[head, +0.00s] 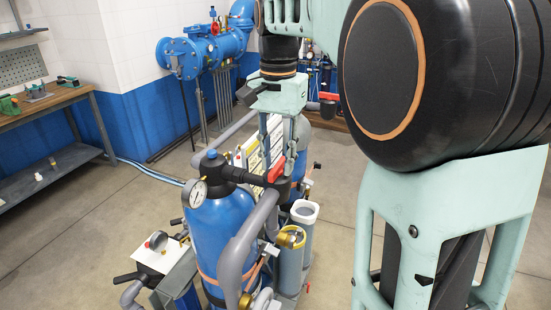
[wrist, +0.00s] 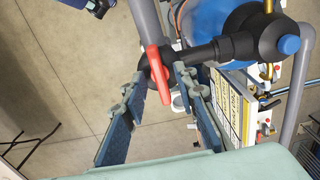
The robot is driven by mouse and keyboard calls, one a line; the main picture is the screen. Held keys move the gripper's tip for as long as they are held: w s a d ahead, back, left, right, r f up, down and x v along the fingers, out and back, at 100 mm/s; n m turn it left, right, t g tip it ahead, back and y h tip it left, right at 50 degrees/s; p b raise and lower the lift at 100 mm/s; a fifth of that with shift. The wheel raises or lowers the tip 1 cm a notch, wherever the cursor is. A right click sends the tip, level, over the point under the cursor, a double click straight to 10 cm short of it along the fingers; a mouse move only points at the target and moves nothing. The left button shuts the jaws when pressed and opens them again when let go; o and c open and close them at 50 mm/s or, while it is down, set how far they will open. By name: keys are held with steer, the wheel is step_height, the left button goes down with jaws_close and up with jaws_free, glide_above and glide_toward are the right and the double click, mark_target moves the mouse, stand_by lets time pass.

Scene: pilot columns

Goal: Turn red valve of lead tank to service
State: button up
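The lead tank (head: 222,235) is a blue upright cylinder with a black head, seen left of centre in the head view; part of a blue tank also shows at the top of the wrist view (wrist: 203,20). The red valve (head: 276,171) is a red lever on black and grey piping beside the tank's head. In the wrist view the red lever (wrist: 158,72) lies lengthwise between my fingers. My gripper (head: 281,162) points down over the valve, fingers apart. In the wrist view, my gripper (wrist: 160,82) shows gaps on both sides of the lever. Finger contact is not visible.
A round gauge (head: 197,192) sits at the tank's head. A label board (wrist: 230,105) stands right of my fingers.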

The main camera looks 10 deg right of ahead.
steer(key=shift+f, duration=0.1)
jaws_close()
steer(key=shift+n, duration=0.3)
steer(key=n+p, duration=0.1)
steer(key=n, duration=0.1)
steer(key=shift+n+p, duration=0.3)
steer(key=shift+n, duration=0.1)
steer(key=n+p, duration=0.1)
steer(key=n, duration=0.3)
steer(key=n+p, duration=0.2)
steer(key=n, duration=0.3)
steer(key=shift+n, duration=0.4)
steer(key=shift+n+p, duration=0.45)
steer(key=shift+n, duration=1.85)
